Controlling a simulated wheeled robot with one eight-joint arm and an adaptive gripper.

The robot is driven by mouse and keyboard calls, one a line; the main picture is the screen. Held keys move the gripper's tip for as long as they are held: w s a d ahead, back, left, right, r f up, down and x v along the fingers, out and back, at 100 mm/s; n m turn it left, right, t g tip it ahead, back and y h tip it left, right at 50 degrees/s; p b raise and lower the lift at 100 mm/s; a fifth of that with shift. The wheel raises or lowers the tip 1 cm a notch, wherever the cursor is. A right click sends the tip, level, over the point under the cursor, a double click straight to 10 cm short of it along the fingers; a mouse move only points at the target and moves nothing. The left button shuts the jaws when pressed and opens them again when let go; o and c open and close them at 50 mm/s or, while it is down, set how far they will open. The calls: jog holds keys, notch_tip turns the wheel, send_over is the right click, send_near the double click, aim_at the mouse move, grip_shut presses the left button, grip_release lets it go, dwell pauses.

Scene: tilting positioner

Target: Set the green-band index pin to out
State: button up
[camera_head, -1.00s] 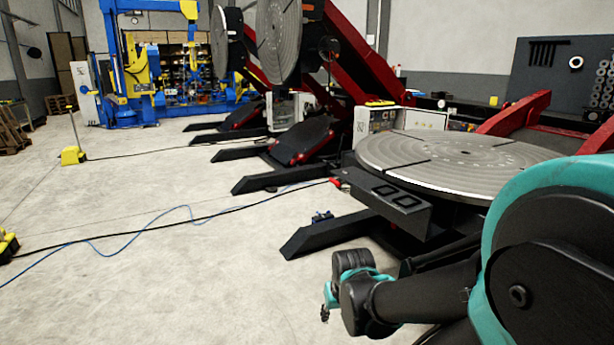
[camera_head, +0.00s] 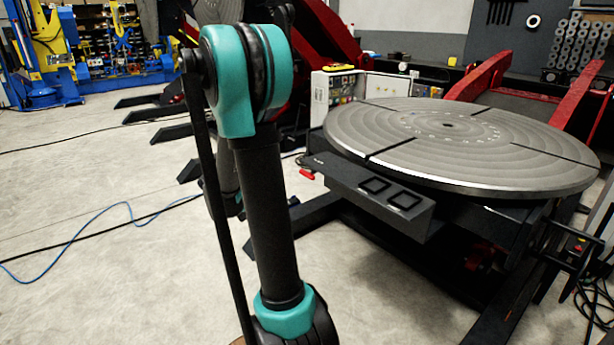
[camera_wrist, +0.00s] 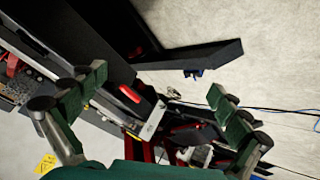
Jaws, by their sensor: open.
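The tilting positioner shows in the head view, with a large grooved round table (camera_head: 480,140) lying nearly flat on a dark frame (camera_head: 375,192). A red handle (camera_head: 307,174) sits at the frame's left end and also shows in the wrist view (camera_wrist: 130,93). I cannot make out a green-band index pin in either view. My gripper (camera_wrist: 158,88) is open, its two green-padded fingers wide apart and nothing between them. In the head view my arm stands upright left of the table, and the gripper is not visible there.
A control cabinet (camera_head: 335,92) stands behind the table. Red arms (camera_head: 485,76) rise behind it. Black and blue cables (camera_head: 105,215) lie on the floor at left. Another cable bundle (camera_head: 590,300) lies at right. The pale floor at lower left is mostly clear.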

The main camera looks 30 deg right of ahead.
jog(key=w+d+f+m+h, duration=0.1)
jog(key=w+d+m+h, duration=0.3)
jog(key=w+d, duration=0.5)
jog(key=m+g+h, duration=0.2)
jog(key=m+h, duration=0.3)
jog(key=h, duration=0.1)
send_near(305, 175)
jog(key=d, duration=0.7)
jog(key=w+d, duration=0.1)
jog(key=d, duration=0.3)
jog(key=shift+d, duration=0.15)
jog(key=c, duration=1.5)
jog(key=shift+m, duration=0.3)
jog(key=shift+s+a+f, duration=0.1)
jog(key=shift+s+a, duration=0.05)
jog(key=shift+a, duration=0.85)
jog(key=shift+s+a, duration=0.1)
jog(key=shift+a, duration=0.9)
jog(key=shift+c, duration=0.3)
jog(key=o, duration=1.6)
jog(key=shift+a, duration=0.1)
jog(key=shift+c, duration=0.2)
